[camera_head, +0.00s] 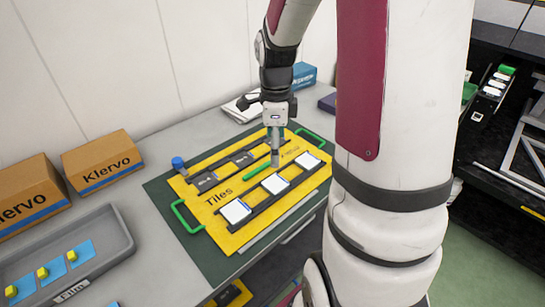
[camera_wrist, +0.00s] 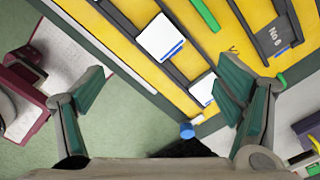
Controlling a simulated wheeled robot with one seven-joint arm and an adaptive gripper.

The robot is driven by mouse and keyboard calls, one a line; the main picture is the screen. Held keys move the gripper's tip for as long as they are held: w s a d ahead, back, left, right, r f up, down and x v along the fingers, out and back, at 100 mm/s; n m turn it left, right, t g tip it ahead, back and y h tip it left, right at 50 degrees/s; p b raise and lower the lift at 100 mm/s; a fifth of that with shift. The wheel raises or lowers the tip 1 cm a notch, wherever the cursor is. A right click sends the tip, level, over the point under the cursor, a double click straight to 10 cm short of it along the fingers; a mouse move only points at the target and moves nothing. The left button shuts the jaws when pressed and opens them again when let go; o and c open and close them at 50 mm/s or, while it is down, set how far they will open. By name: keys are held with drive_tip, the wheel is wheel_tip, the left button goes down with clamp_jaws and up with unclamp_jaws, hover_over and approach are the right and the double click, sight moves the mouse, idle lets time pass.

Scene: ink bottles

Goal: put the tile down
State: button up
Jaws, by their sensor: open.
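My gripper (camera_head: 275,158) points down over the yellow board marked "Tiles" (camera_head: 225,225). In the wrist view my gripper (camera_wrist: 165,66) is open, with its green-padded fingers wide apart and nothing held between them. Three white tiles lie in a row on a dark rail along the board's near side: a left one (camera_head: 235,211), a middle one (camera_head: 275,184) and a right one (camera_head: 307,160). Two white tiles with blue edges show in the wrist view, one higher up (camera_wrist: 160,38) and one by the right finger (camera_wrist: 203,88), partly hidden.
The board has green handles (camera_head: 185,217), a green bar (camera_head: 258,170) and a dark rail (camera_head: 205,181) on its far side. A blue-topped item (camera_head: 178,163) stands at its left corner. A grey film tray (camera_head: 105,247) and Klervo boxes (camera_head: 103,160) are at left.

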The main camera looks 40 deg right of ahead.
drive_tip(key=s+a+r+n+t, duration=0.2)
drive_tip(key=s+a+r+n, duration=0.5)
drive_tip(key=a+r+n, duration=0.6)
drive_tip(key=s+a+r+n+t, duration=0.1)
drive_tip(key=s+a+n, duration=0.3)
drive_tip(key=s+n, duration=0.4)
drive_tip(key=shift+s+a+r+n+t, duration=0.35)
drive_tip(key=shift+n+t, duration=0.25)
drive_tip(key=shift+n, duration=2.1)
